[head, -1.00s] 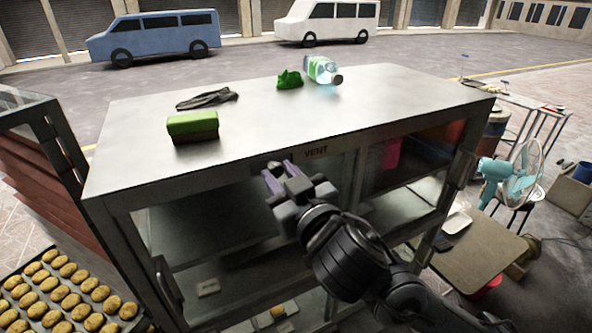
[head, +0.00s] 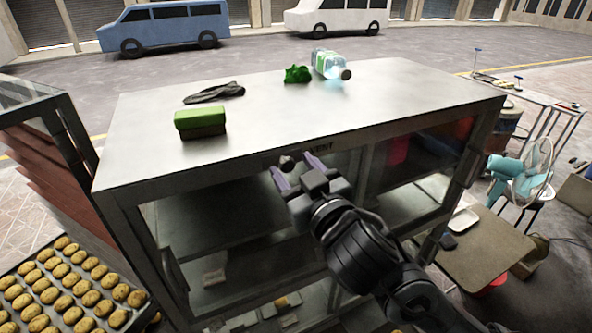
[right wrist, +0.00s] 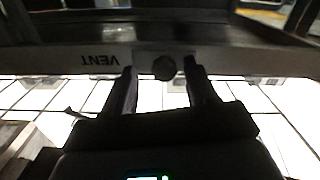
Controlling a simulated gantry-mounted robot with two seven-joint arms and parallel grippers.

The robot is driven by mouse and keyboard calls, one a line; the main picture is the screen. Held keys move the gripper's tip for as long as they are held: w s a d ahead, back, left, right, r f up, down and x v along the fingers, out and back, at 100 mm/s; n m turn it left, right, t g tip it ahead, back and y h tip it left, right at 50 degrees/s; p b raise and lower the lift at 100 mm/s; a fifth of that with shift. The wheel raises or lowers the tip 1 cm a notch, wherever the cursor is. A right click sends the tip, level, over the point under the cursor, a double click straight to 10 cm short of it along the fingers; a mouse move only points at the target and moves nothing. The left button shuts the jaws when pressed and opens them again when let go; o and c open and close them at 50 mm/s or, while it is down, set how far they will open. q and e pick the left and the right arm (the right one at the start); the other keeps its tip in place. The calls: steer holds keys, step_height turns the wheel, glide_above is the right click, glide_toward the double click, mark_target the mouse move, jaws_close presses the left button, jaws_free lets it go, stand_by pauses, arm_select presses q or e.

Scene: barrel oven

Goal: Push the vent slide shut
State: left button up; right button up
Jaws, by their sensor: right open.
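The vent slide shows as a dark round knob (head: 287,162) on the cabinet's front top rail, left of the VENT label (head: 321,147). My right gripper (head: 297,171) is open in front of the rail, its two fingers pointing at it, with the knob near the left finger's tip in the head view. In the right wrist view the knob (right wrist: 165,68) lies between the two fingertips (right wrist: 161,76), with gaps to both. The VENT label (right wrist: 100,60) reads upside down there. I cannot tell whether a finger touches the knob. My left gripper is not in view.
The metal cabinet (head: 400,95) has a green-topped box (head: 200,123), a dark cloth (head: 214,93), a green crumpled thing (head: 297,74) and a bottle (head: 330,64) on top. Glass panes are below the rail. A tray of buns (head: 65,285) is at lower left, a fan (head: 525,175) at right.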

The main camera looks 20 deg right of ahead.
steer(key=s+d+b, duration=0.1)
steer(key=s+b, duration=0.3)
steer(key=s, duration=0.6)
steer(key=shift+s+d, duration=0.25)
steer(key=shift+d, duration=0.05)
stand_by(0.4)
